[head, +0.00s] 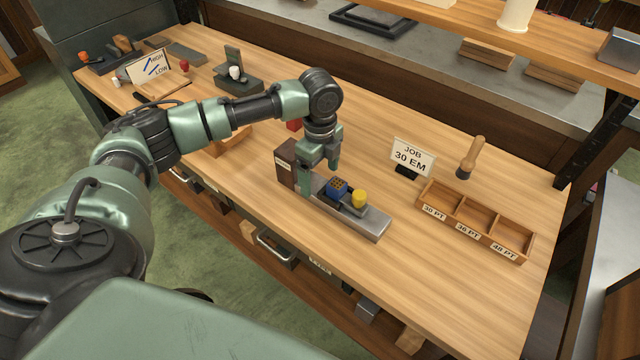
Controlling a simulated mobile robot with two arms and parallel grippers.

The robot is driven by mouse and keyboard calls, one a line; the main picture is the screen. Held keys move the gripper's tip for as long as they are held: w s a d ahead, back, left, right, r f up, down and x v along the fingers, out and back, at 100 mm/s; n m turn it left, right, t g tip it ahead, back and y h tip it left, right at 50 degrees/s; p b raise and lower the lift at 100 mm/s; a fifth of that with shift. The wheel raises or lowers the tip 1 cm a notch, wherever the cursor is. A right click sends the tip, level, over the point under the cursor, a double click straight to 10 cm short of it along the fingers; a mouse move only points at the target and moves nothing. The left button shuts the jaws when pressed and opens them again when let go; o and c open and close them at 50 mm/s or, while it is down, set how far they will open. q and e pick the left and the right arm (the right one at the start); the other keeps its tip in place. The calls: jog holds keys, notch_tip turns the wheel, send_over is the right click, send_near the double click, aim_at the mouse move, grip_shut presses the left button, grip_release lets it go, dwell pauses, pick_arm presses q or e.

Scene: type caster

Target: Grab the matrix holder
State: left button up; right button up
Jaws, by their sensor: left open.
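A blue block with a dotted top (337,188) sits on a long grey metal bed (372,222) near the front middle of the bench. It may be the matrix holder, but I cannot tell for sure. A yellow knob (359,197) stands just right of it on the same bed, and a dark brown block (287,160) stands at the bed's left end. My left gripper (319,174) points down over the left part of the bed, just left of the blue block. It is open, with nothing seen between its fingers. My right gripper is out of view.
A "JOB 30 EM" card (411,158) stands behind the bed. A wooden tray with three labelled compartments (471,229) and a wooden-handled brush (470,158) are to the right. The bench's front right is clear.

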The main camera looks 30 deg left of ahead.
aim_at(319, 187)
pick_arm(q)
notch_tip(319, 187, down, 4)
jog(key=shift+w+a+f, duration=0.15)
jog(key=shift+f, duration=0.05)
grip_shut()
jog(key=shift+w+r, duration=0.1)
